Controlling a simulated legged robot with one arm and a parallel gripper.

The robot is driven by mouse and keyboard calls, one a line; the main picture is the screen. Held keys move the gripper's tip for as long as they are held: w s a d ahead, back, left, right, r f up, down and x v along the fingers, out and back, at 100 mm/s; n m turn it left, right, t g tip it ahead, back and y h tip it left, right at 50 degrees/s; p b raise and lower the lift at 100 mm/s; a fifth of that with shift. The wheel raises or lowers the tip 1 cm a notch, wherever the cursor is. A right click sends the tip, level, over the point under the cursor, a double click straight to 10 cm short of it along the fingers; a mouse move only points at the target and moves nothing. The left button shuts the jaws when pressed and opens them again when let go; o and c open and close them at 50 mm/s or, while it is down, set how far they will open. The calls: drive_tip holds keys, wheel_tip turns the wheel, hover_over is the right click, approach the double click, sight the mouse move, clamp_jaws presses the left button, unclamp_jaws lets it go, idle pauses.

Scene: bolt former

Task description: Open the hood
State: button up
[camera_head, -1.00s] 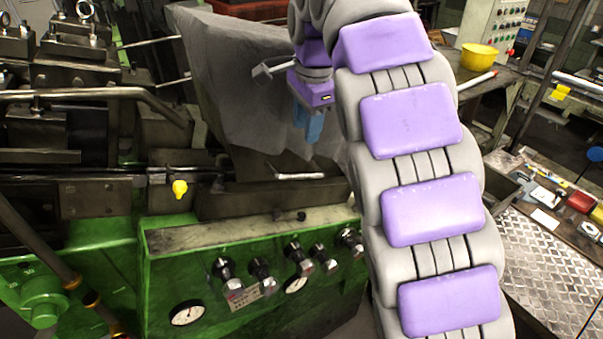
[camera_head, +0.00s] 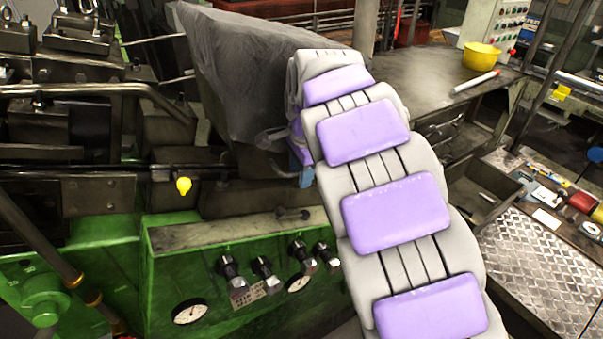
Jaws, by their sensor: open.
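The hood (camera_head: 235,75) is a large grey, rough-surfaced cover at the upper middle, behind the green machine's front. Its lower edge stands above the dark machine bed, with a gap below. My gripper (camera_head: 304,170) is open, beside the hood's lower right part. My arm hides most of it, and only a bit of blue and purple shows. Contact with the hood is not clear.
The green front panel carries several knobs (camera_head: 264,267) and gauges (camera_head: 190,313). A metal bench (camera_head: 420,75) with a yellow bowl (camera_head: 481,55) stands right of the hood. A tool-covered table is at the right.

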drive_tip(key=shift+a+f, duration=0.4)
drive_tip(key=shift+f, duration=0.2)
drive_tip(key=shift+d, duration=0.8)
drive_tip(key=shift+c, duration=1.3)
drive_tip(key=shift+a, duration=0.25)
clamp_jaws()
